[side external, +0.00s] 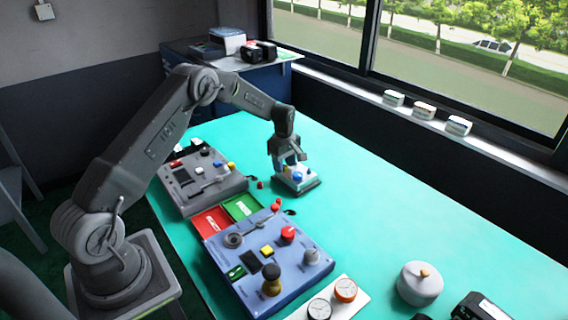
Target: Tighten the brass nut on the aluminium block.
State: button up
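My gripper (290,161) points down just above a small pale metallic block (305,184) on the turquoise table. This looks like the aluminium block. A blue part (297,176) shows on its top, close under the fingers. I cannot make out a brass nut there; the fingers partly cover the top and the view is small. I cannot tell whether the fingers touch anything or how far apart they are.
A grey control panel (183,199) and a blue one (292,278) with knobs and levers stand nearer my base, with red (210,221) and green (241,207) trays between. A lidded white pot (420,287) is at front right. The table (400,210) is clear right of the block.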

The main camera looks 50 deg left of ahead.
jog(key=c, duration=0.7)
jog(key=shift+c, duration=0.2)
jog(key=shift+m, duration=0.3)
jog(key=m, duration=0.4)
jog(key=shift+m, duration=0.3)
jog(key=m, duration=0.5)
jog(key=shift+d, duration=0.1)
jog(key=m, duration=0.7)
jog(key=shift+m, duration=0.3)
jog(key=m, duration=0.6)
